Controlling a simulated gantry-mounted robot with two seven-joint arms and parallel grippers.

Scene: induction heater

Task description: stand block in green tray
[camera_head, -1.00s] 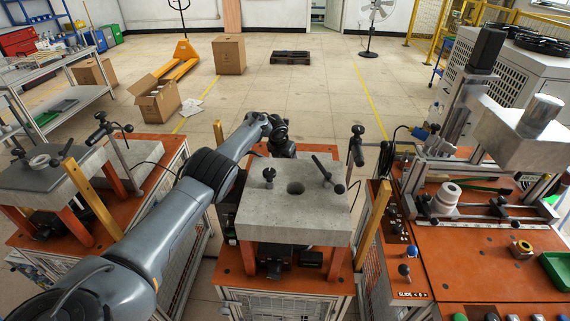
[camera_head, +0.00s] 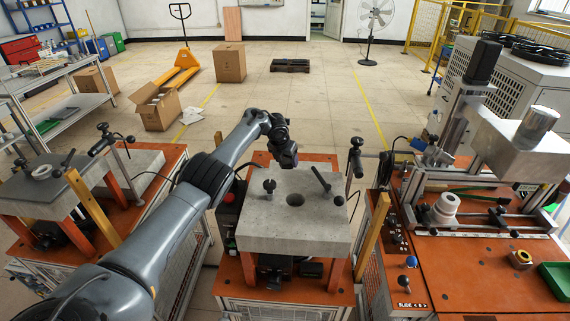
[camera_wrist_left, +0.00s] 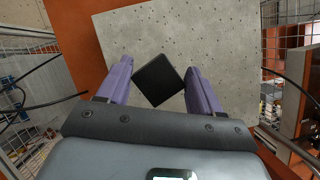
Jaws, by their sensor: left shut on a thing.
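My left gripper (camera_head: 288,160) hangs at the back edge of the grey stone slab (camera_head: 265,222) on the middle stand. In the left wrist view its two purple fingers (camera_wrist_left: 159,88) are shut on a black block (camera_wrist_left: 158,80). The block shows a square face, turned askew between the fingers, above a speckled grey surface (camera_wrist_left: 215,35). In the head view the block cannot be told apart from the dark gripper. A green tray (camera_head: 556,276) sits at the right edge on the orange table; part of it is cut off. My right gripper is not in view.
The slab carries a round hole (camera_head: 295,200) and black clamps (camera_head: 322,180). A tall press (camera_head: 475,100) stands on the right orange table (camera_head: 460,265), with a white ring part (camera_head: 446,208) and a brass nut (camera_head: 520,259). A yellow post (camera_head: 372,235) rises between the stands.

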